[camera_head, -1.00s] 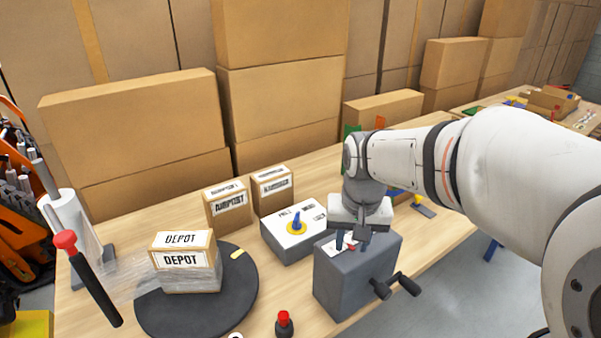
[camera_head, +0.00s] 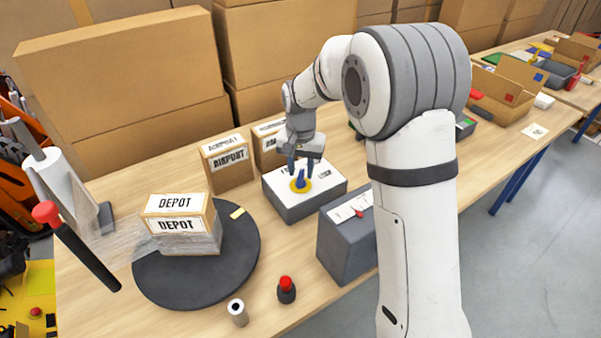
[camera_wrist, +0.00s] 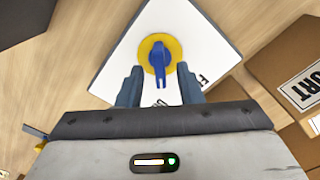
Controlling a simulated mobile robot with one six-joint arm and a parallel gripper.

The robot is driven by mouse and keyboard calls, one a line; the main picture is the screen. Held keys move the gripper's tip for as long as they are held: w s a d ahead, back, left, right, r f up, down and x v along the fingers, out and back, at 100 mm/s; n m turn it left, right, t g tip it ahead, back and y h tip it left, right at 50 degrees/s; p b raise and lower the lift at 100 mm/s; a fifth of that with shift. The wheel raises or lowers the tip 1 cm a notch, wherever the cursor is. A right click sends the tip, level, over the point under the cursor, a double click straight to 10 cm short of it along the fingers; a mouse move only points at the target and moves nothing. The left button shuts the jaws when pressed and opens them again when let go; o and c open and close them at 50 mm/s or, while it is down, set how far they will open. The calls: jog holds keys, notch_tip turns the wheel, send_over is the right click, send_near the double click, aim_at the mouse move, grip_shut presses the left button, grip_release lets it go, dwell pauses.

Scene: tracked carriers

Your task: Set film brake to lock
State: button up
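A low grey box with a white top (camera_head: 322,190) carries a blue knob (camera_head: 300,180) on a yellow round plate (camera_head: 308,187). My gripper (camera_head: 301,166) is right above the knob, pointing down. In the wrist view the knob (camera_wrist: 158,60) shows between the two dark blue fingers (camera_wrist: 160,88), with a gap on each side, so the gripper is open. The knob's long handle points toward the gripper's palm in that view. The lettering on the white top is partly hidden by the fingers and too small to read for sure.
A grey box with a red lever (camera_head: 345,240) stands just right of the knob box. A DEPOT carton (camera_head: 178,225) partly wrapped in film sits on a dark turntable (camera_head: 165,290). Two AIRPOST cartons (camera_head: 228,165) stand behind. A red-topped button (camera_head: 286,289) is at the front.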

jog(key=shift+f, duration=1.15)
grip_shut()
